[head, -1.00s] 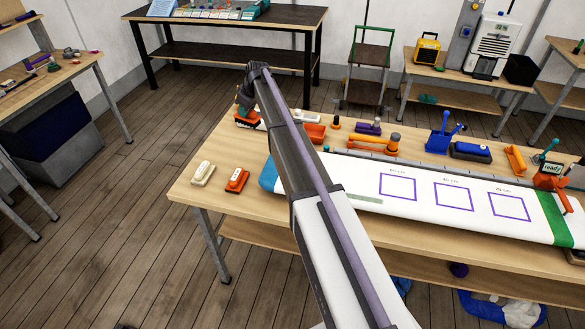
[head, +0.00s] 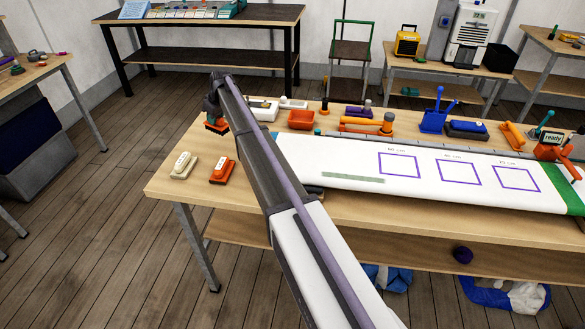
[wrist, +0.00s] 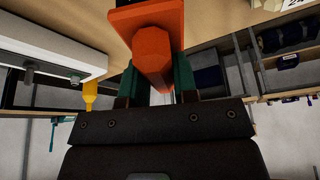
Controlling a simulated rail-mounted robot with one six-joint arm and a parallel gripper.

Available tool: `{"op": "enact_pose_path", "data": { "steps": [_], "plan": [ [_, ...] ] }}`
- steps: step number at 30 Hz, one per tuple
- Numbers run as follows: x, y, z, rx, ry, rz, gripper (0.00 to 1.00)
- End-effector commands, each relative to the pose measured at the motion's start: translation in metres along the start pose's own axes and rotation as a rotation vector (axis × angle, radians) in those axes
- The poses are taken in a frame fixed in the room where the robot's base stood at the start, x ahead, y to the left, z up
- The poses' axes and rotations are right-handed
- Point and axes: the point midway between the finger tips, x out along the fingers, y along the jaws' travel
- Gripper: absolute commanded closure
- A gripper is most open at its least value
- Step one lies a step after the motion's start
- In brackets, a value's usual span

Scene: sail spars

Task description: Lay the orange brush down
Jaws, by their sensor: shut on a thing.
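My gripper (head: 213,113) is at the left back part of the workbench, and its fingers are shut on the orange brush (head: 215,127). In the wrist view the brush's thick orange handle (wrist: 152,60) is between two teal fingers, with its flat orange block (wrist: 148,17) beyond. The brush's lower side is hidden there, and I cannot tell whether it touches the bench top.
An orange tray (head: 301,120) and a white box (head: 265,111) stand right of my gripper. The white sail (head: 350,160) covers the middle.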

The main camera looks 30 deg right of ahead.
Motion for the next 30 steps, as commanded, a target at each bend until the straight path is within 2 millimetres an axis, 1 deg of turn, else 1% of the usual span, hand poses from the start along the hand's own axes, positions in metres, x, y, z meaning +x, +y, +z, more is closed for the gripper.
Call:
{"op": "enact_pose_path", "data": {
  "steps": [1, 5, 17, 30],
  "plan": [
    [0.019, 0.0, 0.007, -0.001, 0.0, 0.0, 0.92],
    [0.029, -0.001, 0.011, -0.001, 0.0, -0.001, 0.92],
    [0.029, -0.001, 0.011, -0.001, 0.0, -0.001, 0.92],
    [0.041, -0.001, 0.016, -0.001, 0.0, -0.001, 0.92]
  ]
}}
